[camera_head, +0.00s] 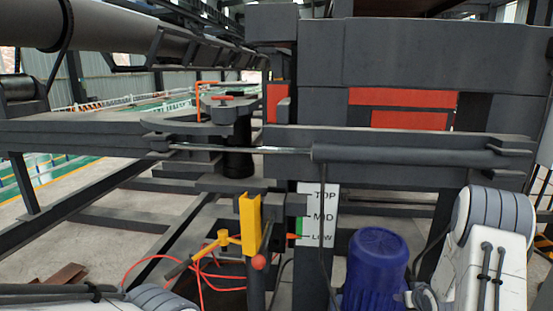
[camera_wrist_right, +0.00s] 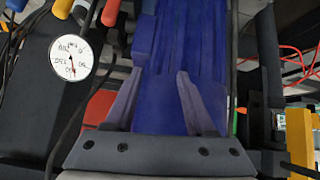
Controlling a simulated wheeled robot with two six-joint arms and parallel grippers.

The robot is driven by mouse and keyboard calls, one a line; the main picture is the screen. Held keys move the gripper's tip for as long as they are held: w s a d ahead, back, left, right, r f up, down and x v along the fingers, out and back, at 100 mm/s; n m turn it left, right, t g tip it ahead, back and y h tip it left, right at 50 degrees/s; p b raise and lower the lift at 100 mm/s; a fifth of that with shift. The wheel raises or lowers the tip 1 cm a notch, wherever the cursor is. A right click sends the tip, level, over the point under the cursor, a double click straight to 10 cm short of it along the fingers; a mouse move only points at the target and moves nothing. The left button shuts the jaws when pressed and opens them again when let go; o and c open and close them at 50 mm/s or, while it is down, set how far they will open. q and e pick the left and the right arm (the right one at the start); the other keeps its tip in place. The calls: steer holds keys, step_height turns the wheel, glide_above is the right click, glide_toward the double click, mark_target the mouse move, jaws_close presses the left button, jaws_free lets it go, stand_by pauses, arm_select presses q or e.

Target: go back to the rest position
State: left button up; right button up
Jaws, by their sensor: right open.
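My right gripper (camera_wrist_right: 161,76) shows in the right wrist view with its two fingers apart and nothing between them. Behind the fingers is a ribbed blue motor (camera_wrist_right: 190,40); I cannot tell how close they are to it. In the head view the blue motor (camera_head: 375,268) stands at the bottom, right of centre.
A yellow post (camera_head: 250,225) with a lever stands beside a TOP/MID/LOW sign (camera_head: 317,215). A long grey cylinder (camera_head: 400,155) crosses the dark machine frame. Red hoses (camera_head: 200,280) lie low on the left. A round white gauge (camera_wrist_right: 73,57) is left of the motor.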

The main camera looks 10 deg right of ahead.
steer(key=s+a+r+n+g+y, duration=0.1)
steer(key=s+a+r, duration=0.15)
steer(key=a, duration=0.45)
steer(key=s+a+r+g, duration=0.2)
steer(key=a+r, duration=0.2)
steer(key=a, duration=0.4)
steer(key=s+a+r+n+g+y, duration=0.1)
steer(key=s+a+r, duration=0.25)
steer(key=a, duration=0.35)
steer(key=s+a+r+n+g+y, duration=0.1)
steer(key=s+a+r+n, duration=0.3)
steer(key=s+a, duration=0.7)
steer(key=s+a+r+n+g, duration=0.3)
steer(key=s+a+r, duration=0.1)
steer(key=s+a, duration=0.7)
steer(key=shift+r+n+y, duration=0.15)
steer(key=shift+n+y, duration=0.25)
